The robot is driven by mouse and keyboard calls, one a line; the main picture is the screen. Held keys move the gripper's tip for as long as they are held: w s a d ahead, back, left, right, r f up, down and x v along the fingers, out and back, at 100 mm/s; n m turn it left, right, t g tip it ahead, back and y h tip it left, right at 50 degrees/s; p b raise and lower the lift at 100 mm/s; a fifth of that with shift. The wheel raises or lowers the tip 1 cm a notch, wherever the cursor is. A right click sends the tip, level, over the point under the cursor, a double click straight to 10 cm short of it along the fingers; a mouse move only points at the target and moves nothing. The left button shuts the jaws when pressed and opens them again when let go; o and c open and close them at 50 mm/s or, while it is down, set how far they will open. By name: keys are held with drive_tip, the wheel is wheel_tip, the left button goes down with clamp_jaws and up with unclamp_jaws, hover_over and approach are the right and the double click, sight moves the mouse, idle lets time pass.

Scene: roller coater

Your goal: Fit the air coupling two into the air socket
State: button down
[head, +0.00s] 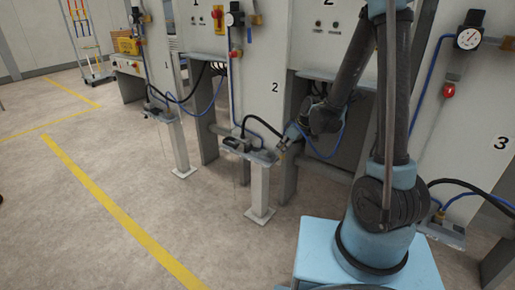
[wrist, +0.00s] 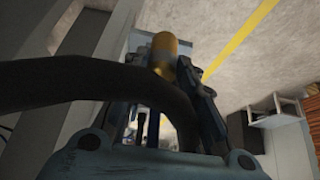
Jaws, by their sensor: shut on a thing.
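My gripper (head: 287,138) is at the right end of the small shelf of station 2 in the head view, too small there to show its fingers. In the wrist view my gripper (wrist: 175,100) is shut on a brass-coloured cylindrical piece (wrist: 172,52), which looks like the air coupling two. It sticks out past the fingertips. A thick dark hose (wrist: 70,88) crosses in front of the wrist camera and hides part of the fingers. A blue hose (head: 322,157) hangs in a loop below my gripper. I cannot make out the air socket.
The station 2 shelf (head: 262,156) stands on a grey post (head: 260,190). A black cable (head: 262,121) arches above it. Stations 1 and 3 (head: 480,120) flank it, with similar fittings. The floor (head: 90,200) at left is clear, with yellow lines.

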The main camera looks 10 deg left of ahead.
drive_tip(key=shift+w+a+f, duration=0.5)
drive_tip(key=shift+w+a, duration=0.45)
drive_tip(key=shift+a, duration=1.25)
drive_tip(key=shift+w+a+f, duration=0.5)
drive_tip(key=shift+w+a, duration=0.5)
drive_tip(key=shift+a, duration=1.2)
drive_tip(key=shift+w+a+f, duration=0.5)
drive_tip(key=shift+w+a, duration=0.45)
drive_tip(key=shift+a, duration=1.25)
drive_tip(key=shift+f, duration=0.25)
drive_tip(key=c, duration=1.3)
unclamp_jaws()
drive_tip(key=shift+f, duration=0.1)
drive_tip(key=shift+v, duration=6.15)
